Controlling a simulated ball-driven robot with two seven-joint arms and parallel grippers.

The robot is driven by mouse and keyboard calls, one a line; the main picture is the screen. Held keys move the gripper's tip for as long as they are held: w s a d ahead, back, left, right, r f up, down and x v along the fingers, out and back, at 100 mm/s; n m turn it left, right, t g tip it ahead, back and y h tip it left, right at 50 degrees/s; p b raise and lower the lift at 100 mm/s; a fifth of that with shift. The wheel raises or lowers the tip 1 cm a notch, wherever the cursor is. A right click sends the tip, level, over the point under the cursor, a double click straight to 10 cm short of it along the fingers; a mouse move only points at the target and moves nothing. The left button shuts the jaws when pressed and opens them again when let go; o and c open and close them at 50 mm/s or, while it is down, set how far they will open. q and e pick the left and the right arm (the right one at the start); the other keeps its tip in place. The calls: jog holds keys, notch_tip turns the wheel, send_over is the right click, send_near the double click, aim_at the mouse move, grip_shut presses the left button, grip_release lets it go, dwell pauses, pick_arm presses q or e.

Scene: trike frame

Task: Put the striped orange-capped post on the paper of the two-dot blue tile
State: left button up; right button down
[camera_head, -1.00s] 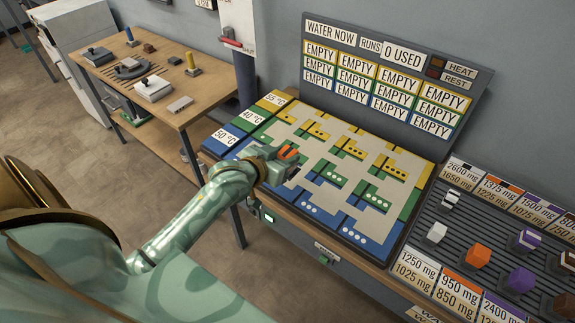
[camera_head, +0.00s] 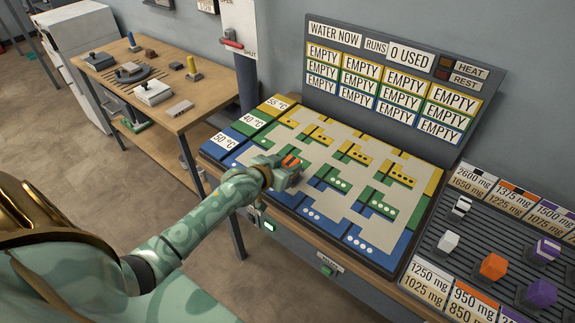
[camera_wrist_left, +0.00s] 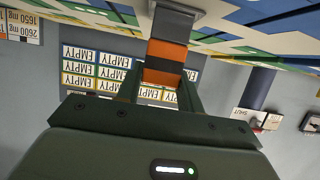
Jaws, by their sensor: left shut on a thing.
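My left gripper (camera_head: 287,171) is shut on a striped post with orange and dark bands. Orange parts of the post (camera_head: 291,161) show between the fingers in the head view. In the left wrist view the post (camera_wrist_left: 168,52) stands out from between the fingers (camera_wrist_left: 160,92), with its grey end at the board. I cannot tell whether it touches. The gripper is over the front left part of the board, around the second blue tile from the left (camera_head: 284,196). My gripper and arm hide that tile's dots and part of its paper. My right gripper is out of view.
The board has yellow, green and blue tiles with pale paper (camera_head: 345,205). A sign panel (camera_head: 395,80) with EMPTY labels stands behind it. A ribbed rack (camera_head: 450,240) on the right holds several posts, including an orange one (camera_head: 493,266). A wooden side table (camera_head: 205,95) stands at left.

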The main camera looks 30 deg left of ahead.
pick_arm(q)
jog(key=o, duration=1.1)
jog(key=shift+f, duration=0.1)
jog(key=shift+s+r, duration=0.15)
jog(key=shift+r, duration=0.1)
jog(key=p+v, duration=0.3)
jog(key=v, duration=0.8)
jog(key=shift+s+r, duration=0.15)
jog(key=shift+s, duration=0.15)
jog(key=shift+a, duration=0.1)
